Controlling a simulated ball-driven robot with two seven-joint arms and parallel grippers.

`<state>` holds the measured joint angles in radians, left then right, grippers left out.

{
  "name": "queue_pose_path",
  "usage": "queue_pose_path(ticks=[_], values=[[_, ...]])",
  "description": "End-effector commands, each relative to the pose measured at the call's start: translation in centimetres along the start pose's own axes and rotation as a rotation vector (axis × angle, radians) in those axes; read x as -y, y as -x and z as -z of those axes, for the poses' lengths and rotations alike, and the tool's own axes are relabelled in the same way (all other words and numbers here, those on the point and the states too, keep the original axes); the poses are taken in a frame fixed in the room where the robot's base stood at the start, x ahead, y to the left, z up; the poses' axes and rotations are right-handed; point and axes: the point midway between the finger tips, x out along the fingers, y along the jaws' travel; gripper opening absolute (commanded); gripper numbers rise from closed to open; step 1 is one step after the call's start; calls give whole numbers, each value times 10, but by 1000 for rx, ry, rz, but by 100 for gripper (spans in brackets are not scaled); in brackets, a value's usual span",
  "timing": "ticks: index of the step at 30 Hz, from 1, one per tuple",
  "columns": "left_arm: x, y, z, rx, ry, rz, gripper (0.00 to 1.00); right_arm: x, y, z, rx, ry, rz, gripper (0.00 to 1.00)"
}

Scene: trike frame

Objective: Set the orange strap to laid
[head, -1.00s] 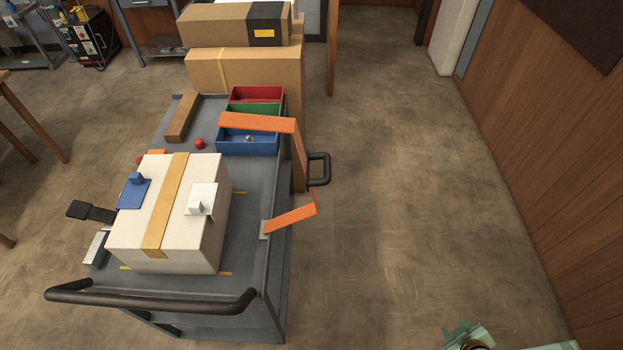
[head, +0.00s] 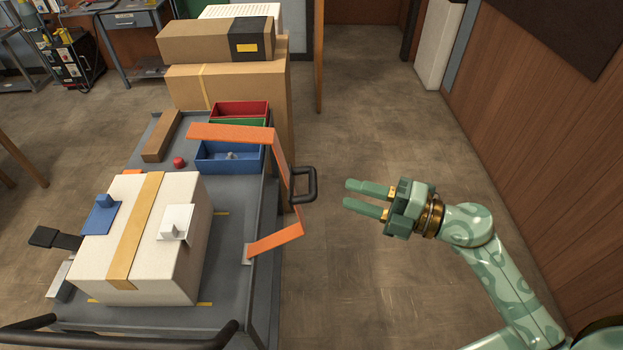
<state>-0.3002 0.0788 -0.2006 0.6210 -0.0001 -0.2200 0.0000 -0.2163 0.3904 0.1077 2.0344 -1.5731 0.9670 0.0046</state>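The orange strap (head: 232,133) runs across above the bins on the cart, then bends down at the cart's right side. A black loop handle (head: 304,184) is on its hanging part. Its lower length (head: 275,240) slants back to a grey metal tab (head: 247,254) at the cart's right edge. My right gripper (head: 356,197) is open and empty, to the right of the black handle and apart from it, fingers pointing left. My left gripper is not in view.
The grey cart (head: 233,240) carries a white box (head: 190,255) with a tan band, blue, green and red bins (head: 243,109), a red ball (head: 179,162) and a brown block (head: 161,136). Cardboard boxes (head: 215,42) stand behind. Floor right of the cart is clear, up to a wooden wall (head: 560,130).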

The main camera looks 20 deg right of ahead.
Motion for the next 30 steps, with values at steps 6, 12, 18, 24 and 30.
queue_pose_path(ticks=[6, 12, 18, 24, 30], values=[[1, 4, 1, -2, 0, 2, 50, -2, -54, 0, 0, -1, -5, 36], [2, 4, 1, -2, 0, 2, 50, 0, -83, 0, 1, -2, -2, 36], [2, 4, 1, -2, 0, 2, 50, 0, -92, 0, 0, -2, 0, 36], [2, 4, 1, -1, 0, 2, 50, 0, -92, 0, 0, -2, 0, 36], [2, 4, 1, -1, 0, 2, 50, 0, -91, 0, 0, -2, 0, 0]])
